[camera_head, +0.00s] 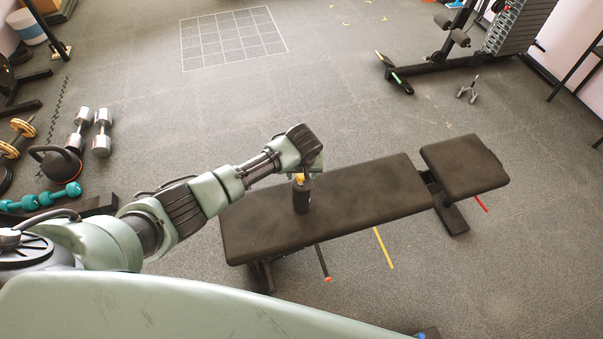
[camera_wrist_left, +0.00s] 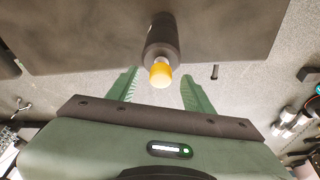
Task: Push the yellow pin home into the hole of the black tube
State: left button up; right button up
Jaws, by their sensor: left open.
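The black tube (camera_head: 301,198) stands upright on the dark padded bench (camera_head: 365,192). The yellow pin (camera_head: 299,178) is at the tube's top end. In the left wrist view, the pin's yellow head (camera_wrist_left: 161,76) stands out from the tube (camera_wrist_left: 161,38), with a short pale length of shank showing between them. My left gripper (camera_wrist_left: 159,73) is open, one green finger on each side of the pin head, with gaps on both sides. In the head view, my left gripper (camera_head: 305,170) is at the tube's top, partly hidden by my wrist. My right gripper is not in view.
The bench top is otherwise bare. Dumbbells (camera_head: 102,132) and a kettlebell (camera_head: 57,165) are on the left. A yellow strip (camera_head: 384,248) lies on the floor before the bench. Gym machines stand at the upper right. Open floor lies behind the bench.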

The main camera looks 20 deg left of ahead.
pick_arm(q)
jog(key=v, duration=0.7)
jog(key=shift+p, duration=0.3)
